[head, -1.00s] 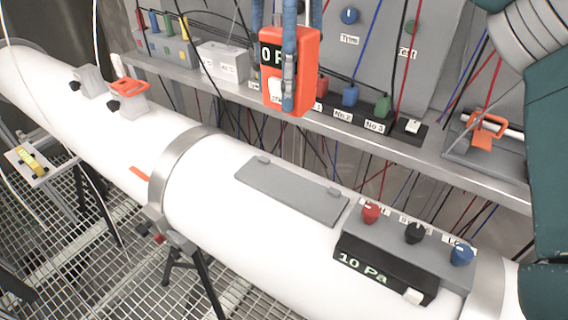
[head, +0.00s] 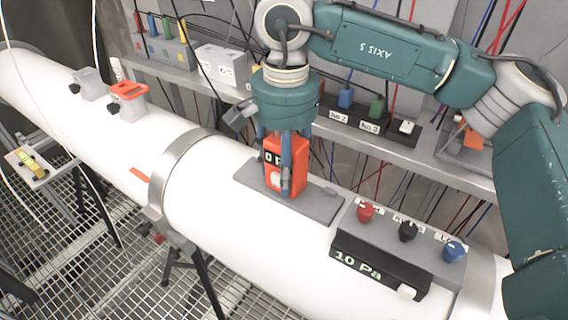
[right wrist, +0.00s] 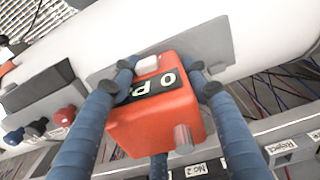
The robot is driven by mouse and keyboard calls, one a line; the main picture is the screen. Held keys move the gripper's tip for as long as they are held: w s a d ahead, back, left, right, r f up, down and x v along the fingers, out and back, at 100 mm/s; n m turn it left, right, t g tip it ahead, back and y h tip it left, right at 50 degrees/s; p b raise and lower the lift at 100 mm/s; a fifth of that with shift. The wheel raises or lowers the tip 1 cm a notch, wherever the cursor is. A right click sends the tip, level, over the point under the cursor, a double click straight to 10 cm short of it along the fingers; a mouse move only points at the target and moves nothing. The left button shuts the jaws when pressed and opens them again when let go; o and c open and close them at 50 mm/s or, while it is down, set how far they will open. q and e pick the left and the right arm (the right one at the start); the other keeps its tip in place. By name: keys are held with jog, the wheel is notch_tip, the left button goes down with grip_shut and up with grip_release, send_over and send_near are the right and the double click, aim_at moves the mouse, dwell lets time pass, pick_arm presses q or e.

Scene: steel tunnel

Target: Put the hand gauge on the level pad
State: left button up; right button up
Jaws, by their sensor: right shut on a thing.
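The hand gauge (head: 284,174) is an orange box with a black display and a white button. My right gripper (head: 286,165) is shut around it from above, with blue fingers on its sides. In the right wrist view the gauge (right wrist: 155,115) sits between the fingers of my right gripper (right wrist: 165,85). The level pad (head: 318,206) is a flat grey plate on top of the white tube. The gauge is upright over the pad; whether its base touches the pad I cannot tell. The pad also shows behind the gauge in the right wrist view (right wrist: 213,45). My left gripper is out of view.
A control box (head: 385,262) reading 10 Pa, with red, black and blue knobs, stands on the tube (head: 225,185) right of the pad. A shelf (head: 430,160) with labelled sockets runs behind. An orange-topped valve (head: 128,97) is at the left.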

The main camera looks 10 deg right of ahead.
jog(key=shift+s+f+b, duration=0.15)
jog(key=shift+f+b, duration=0.05)
jog(key=shift+b, duration=0.15)
jog(key=shift+c, duration=0.2)
jog(key=o, duration=1.2)
jog(key=shift+r, duration=0.1)
jog(key=shift+o, duration=0.9)
jog(key=shift+r+p, duration=0.3)
jog(key=shift+p, duration=0.05)
notch_tip(320, 180, up, 4)
jog(key=shift+r+b, duration=0.1)
jog(key=shift+b, duration=0.9)
notch_tip(320, 180, up, 6)
jog(key=shift+r+b, duration=0.2)
jog(key=shift+b, duration=0.1)
jog(key=shift+r, duration=0.55)
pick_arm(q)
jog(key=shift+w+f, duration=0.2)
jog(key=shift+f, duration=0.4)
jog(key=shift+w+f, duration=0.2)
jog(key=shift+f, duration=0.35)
